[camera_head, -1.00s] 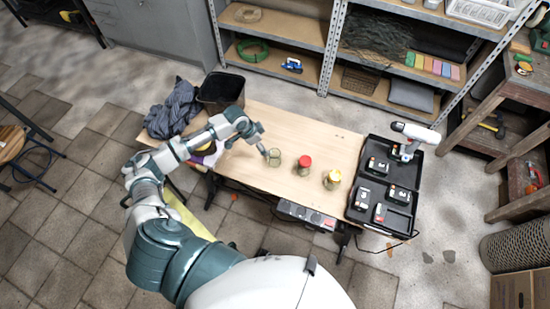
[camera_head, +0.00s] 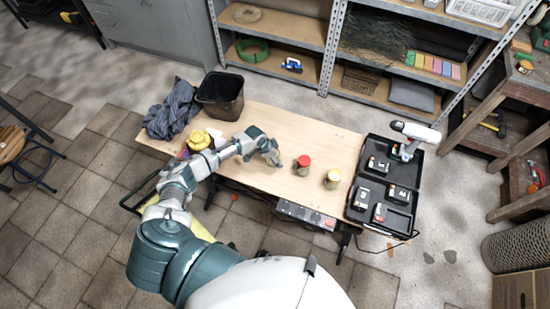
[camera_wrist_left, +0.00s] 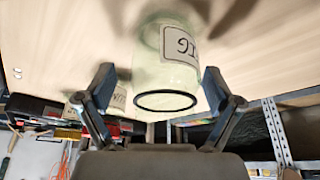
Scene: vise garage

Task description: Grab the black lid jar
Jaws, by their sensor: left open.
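A clear greenish glass jar (camera_wrist_left: 168,72) with a white label and a thin black ring at its end, probably the black lid jar, shows in the left wrist view. It lies between the two spread fingers of my left gripper (camera_wrist_left: 158,84), with a gap at each side. In the head view my left gripper (camera_head: 273,160) is over the table and hides this jar. My right gripper is in neither view.
The wooden table (camera_head: 290,126) is bare behind the jars. A black tool case (camera_head: 366,196) with a drill (camera_head: 414,134) is on the right. A dark bin (camera_head: 221,95), a grey cloth (camera_head: 173,108) and a yellow object (camera_head: 198,140) are on the left.

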